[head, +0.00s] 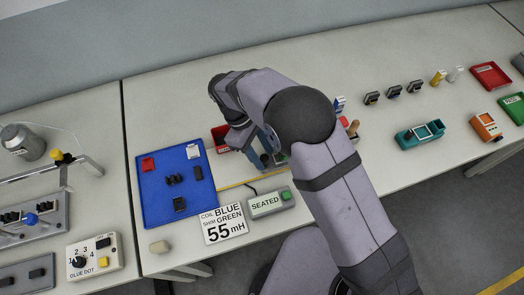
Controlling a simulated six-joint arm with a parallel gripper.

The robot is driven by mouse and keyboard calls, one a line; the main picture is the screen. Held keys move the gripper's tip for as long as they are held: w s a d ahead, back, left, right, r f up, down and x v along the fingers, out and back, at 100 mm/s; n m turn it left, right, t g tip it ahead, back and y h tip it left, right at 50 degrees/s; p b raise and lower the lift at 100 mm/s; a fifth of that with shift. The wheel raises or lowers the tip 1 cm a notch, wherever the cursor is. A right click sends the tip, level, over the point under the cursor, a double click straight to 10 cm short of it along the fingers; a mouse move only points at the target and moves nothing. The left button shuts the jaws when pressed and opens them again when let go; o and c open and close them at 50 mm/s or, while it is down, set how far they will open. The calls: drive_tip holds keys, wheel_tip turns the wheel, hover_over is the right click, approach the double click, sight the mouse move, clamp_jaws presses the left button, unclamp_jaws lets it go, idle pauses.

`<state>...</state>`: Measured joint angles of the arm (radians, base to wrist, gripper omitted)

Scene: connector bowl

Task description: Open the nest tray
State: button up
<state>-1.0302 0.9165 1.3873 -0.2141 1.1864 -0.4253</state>
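My arm covers the middle of the bench in the head view. My gripper (260,160) points down low over the bench behind the sign box, and its fingers are small and dark. I cannot tell whether it is open or shut, or whether it touches anything. I cannot clearly make out the nest tray; the spot around my gripper is mostly hidden by my arm. A red bin (219,136) shows just left of my wrist, partly covered. A small blue part shows beside my gripper, too small to name.
A blue tray (150,206) with small parts lies to the left. In front stand a "SEATED" box (265,205) and a "55 mH" card (224,226). A dial box (95,258) is front left. Right are a teal holder (420,136), an orange device (486,127) and a red tray (491,76).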

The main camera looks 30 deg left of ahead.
drive_tip(key=shift+c, duration=0.3)
clamp_jaws()
drive_tip(key=s+a+b, duration=0.1)
drive_tip(key=s+a, duration=0.8)
drive_tip(key=shift+s+a, duration=0.3)
drive_tip(key=shift+a, duration=0.1)
drive_tip(key=shift+o, duration=0.3)
unclamp_jaws()
drive_tip(key=shift+d, duration=0.1)
drive_tip(key=b+v, duration=0.2)
drive_tip(key=v, duration=0.5)
drive_tip(key=shift+r, duration=0.15)
